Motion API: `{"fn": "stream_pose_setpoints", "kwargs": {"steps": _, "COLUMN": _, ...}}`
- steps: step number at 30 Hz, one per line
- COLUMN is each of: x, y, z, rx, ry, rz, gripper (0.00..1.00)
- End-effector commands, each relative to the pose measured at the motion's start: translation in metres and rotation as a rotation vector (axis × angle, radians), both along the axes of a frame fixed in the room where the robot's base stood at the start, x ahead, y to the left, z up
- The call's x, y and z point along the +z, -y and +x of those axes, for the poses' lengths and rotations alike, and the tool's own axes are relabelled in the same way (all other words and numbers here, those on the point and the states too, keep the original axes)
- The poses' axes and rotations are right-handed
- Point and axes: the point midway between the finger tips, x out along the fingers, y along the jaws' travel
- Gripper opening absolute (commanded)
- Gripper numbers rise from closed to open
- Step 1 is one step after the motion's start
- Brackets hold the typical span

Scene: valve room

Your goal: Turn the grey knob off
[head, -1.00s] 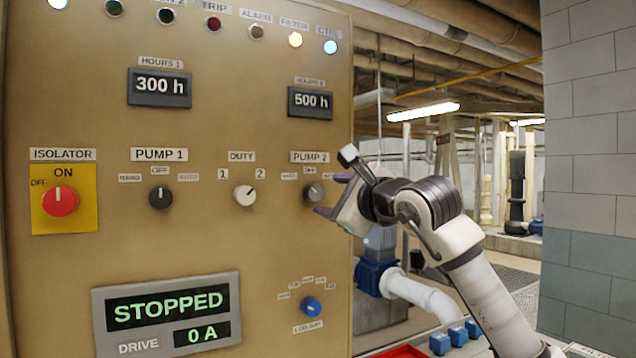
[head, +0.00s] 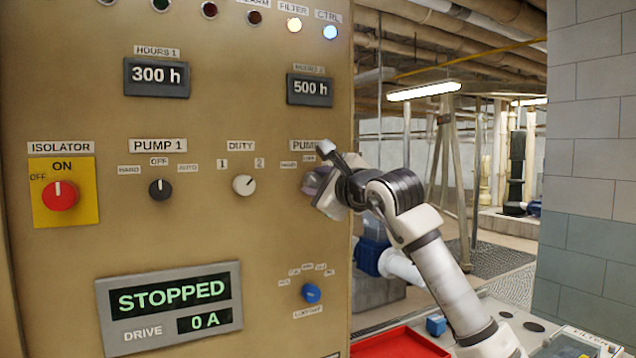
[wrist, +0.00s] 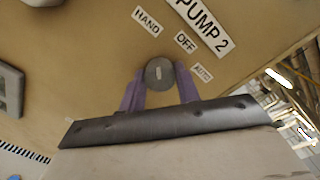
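The grey knob (wrist: 158,73) sits under the PUMP 2 label (wrist: 203,22) on the tan panel. In the wrist view its pale mark points up, closer to the HAND label (wrist: 147,20) than to the OFF label (wrist: 186,42). The AUTO label (wrist: 203,72) is to the right. My gripper (wrist: 159,80) has one purple finger on each side of the knob, close against its rim, with no clear gap showing. In the head view my gripper (head: 316,183) is at the panel and mostly hides the knob.
The panel also holds the red isolator (head: 60,196), the PUMP 1 knob (head: 160,189), the white DUTY knob (head: 243,185) and a blue knob (head: 311,293). The display (head: 169,307) reads STOPPED. A red tray (head: 400,343) lies at the lower right, with a grey block wall (head: 590,180) beyond.

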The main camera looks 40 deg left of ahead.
Motion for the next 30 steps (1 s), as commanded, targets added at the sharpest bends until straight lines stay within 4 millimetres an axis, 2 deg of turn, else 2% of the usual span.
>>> {"fn": "stream_pose_setpoints", "kwargs": {"steps": 2, "x": -0.0002, "y": 0.0, "z": -0.0003, "rx": 0.001, "ry": 0.0, "rz": -0.001, "gripper": 0.09}}
{"fn": "stream_pose_setpoints", "kwargs": {"steps": 14, "x": -0.0021, "y": 0.0001, "z": -0.0005, "rx": 0.001, "ry": -0.081, "rz": 0.034, "gripper": 0.09}}
{"fn": "stream_pose_setpoints", "kwargs": {"steps": 30, "x": -0.0034, "y": 0.0001, "z": -0.0005, "rx": 0.0, "ry": -0.477, "rz": 0.198, "gripper": 0.09}}
